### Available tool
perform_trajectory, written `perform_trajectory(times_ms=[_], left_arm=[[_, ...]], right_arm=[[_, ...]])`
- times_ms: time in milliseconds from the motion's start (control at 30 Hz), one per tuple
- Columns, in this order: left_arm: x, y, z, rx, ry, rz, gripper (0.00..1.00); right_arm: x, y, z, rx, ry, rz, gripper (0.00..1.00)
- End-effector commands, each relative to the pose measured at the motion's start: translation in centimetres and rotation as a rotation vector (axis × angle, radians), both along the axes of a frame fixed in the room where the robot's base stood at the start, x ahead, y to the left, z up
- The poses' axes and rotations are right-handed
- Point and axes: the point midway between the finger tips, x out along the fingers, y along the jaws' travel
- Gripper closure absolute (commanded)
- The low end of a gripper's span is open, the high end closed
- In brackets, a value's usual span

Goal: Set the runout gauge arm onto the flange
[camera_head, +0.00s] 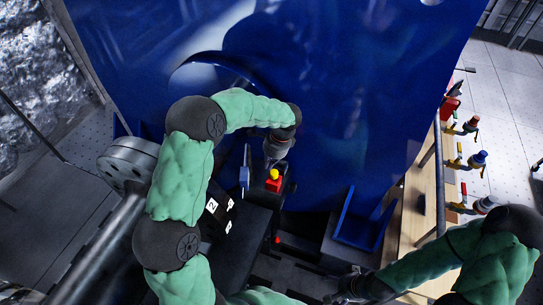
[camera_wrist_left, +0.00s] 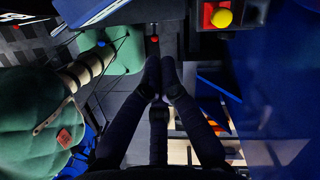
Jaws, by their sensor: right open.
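My left gripper (camera_head: 276,152) hangs over the dark bench in front of the blue housing, close to a red block with a yellow knob (camera_head: 273,180). In the left wrist view its fingers (camera_wrist_left: 160,70) come together at the tips, with nothing clearly held between them. The round metal flange (camera_head: 128,162) sits at the end of a thick shaft on the left in the head view, beside my left arm. I cannot clearly make out the runout gauge arm. A small red ball (camera_wrist_left: 155,39) shows just beyond the left fingertips. My right gripper (camera_head: 352,288) is open and empty at the bottom.
The large blue housing (camera_head: 340,80) fills the back. A thin blue upright piece (camera_head: 245,172) stands near the red block. A blue bracket (camera_head: 362,222) is at its right. A wooden bench (camera_head: 417,200) carries several coloured valve handles on its right side.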

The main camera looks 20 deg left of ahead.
Motion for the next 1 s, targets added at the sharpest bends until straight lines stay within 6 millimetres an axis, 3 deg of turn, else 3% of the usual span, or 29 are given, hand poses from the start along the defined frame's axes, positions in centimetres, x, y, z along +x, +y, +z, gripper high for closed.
perform_trajectory(times_ms=[133, 433, 1000], left_arm=[[-0.4, 0.7, -2.8, 0.001, 0.003, 0.001, 1.00], [-1.7, 3.8, -2.6, -0.001, 0.000, 0.000, 1.00], [-2.4, 4.9, -2.5, 0.000, 0.000, -0.049, 1.00]], right_arm=[[0.0, 0.0, -0.1, 0.000, 0.000, 0.000, 0.19], [0.0, 0.0, 0.2, 0.000, 0.000, 0.000, 0.19], [0.0, 0.0, 0.4, 0.000, 0.000, 0.000, 0.19]])
